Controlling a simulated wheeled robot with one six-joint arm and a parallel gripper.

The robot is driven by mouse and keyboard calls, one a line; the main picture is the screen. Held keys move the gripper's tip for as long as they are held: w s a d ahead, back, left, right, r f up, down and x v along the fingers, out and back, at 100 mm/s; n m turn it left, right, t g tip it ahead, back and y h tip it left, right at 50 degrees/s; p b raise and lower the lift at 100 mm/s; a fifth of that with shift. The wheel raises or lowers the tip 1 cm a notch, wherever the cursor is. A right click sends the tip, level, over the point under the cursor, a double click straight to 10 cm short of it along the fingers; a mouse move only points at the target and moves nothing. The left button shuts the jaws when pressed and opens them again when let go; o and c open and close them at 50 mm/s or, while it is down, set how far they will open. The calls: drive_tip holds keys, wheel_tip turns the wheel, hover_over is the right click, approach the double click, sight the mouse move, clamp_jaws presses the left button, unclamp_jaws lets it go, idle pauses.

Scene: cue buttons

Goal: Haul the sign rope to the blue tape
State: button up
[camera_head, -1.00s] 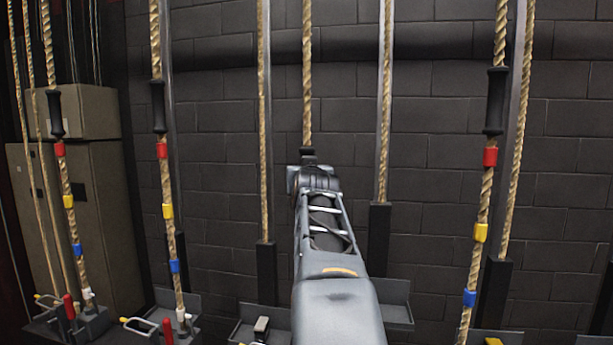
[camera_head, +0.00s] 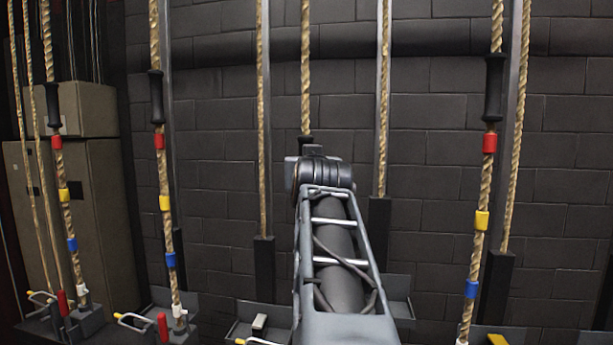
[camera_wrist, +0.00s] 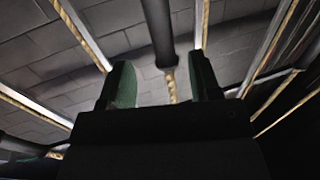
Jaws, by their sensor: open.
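The middle rope (camera_head: 306,60) hangs straight down and passes behind my arm. Its lower part and any tape on it are hidden there; no label tells me that it is the sign rope. In the wrist view, a black handle (camera_wrist: 158,30) with rope (camera_wrist: 171,86) beyond it shows between the two green fingers of my gripper (camera_wrist: 160,66). The gripper is open; I cannot tell whether the fingers touch the handle. Blue tape shows on the right rope (camera_head: 471,288), the left-centre rope (camera_head: 171,260) and the far-left rope (camera_head: 72,244).
Those three side ropes also carry black handles, such as the right one (camera_head: 493,94), with red and yellow tape below. Plain ropes with dark posts (camera_head: 380,222) stand between. Grey trays with levers (camera_head: 138,320) line the bottom. A beige cabinet (camera_head: 95,200) stands left.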

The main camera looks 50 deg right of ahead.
drive_tip(key=shift+b+v, duration=0.7)
drive_tip(key=shift+v, duration=1.85)
drive_tip(key=w+a+f+n+g+y+p, duration=0.2)
drive_tip(key=w+a+f+n+y+p, duration=0.3)
drive_tip(key=w+a+f+y+p, duration=0.55)
drive_tip(key=s+a+f+n+g+y+p, duration=0.1)
drive_tip(key=s+a+f+n+g+p, duration=0.1)
drive_tip(key=s+a+f, duration=0.3)
drive_tip(key=s+a+f+n+g+p, duration=0.1)
drive_tip(key=s+a+f+g+p, duration=0.1)
drive_tip(key=s+a+f+g, duration=0.3)
drive_tip(key=a+f, duration=0.4)
drive_tip(key=f, duration=0.5)
drive_tip(key=shift+s+f+n+g+y, duration=0.2)
drive_tip(key=shift+f+n+g+y, duration=0.1)
drive_tip(key=shift+n+y, duration=0.1)
drive_tip(key=shift+r, duration=0.1)
